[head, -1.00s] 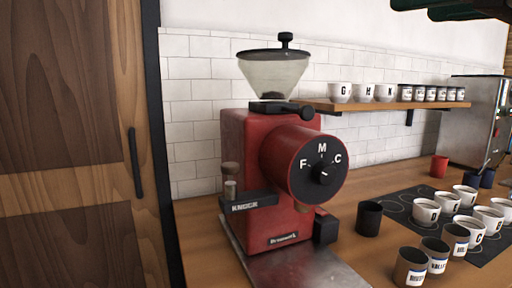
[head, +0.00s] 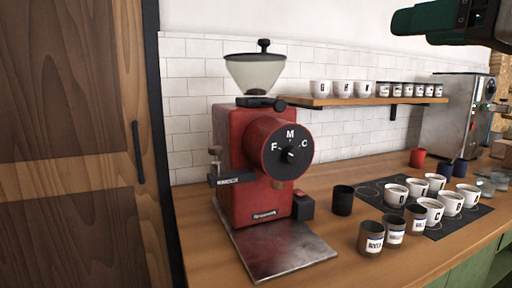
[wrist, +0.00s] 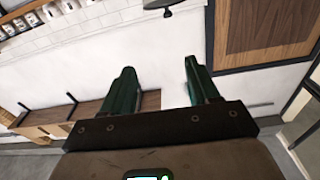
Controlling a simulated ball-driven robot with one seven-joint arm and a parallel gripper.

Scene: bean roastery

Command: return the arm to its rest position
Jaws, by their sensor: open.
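My gripper shows in the wrist view (wrist: 158,88) with its two green fingers spread apart and nothing between them. Behind the fingers there is white wall and a wooden surface at a distance. In the head view, green and black parts of my arm hang at the upper right corner, above the shelf and well clear of the counter.
A red grinder (head: 240,165) with a clear hopper stands on the wooden counter (head: 340,262). Lettered cups (head: 432,212) and dark tins (head: 371,238) stand at the right. A wall shelf (head: 350,101) holds more cups. A steel machine (head: 450,115) stands behind. A wooden door (head: 70,150) is at left.

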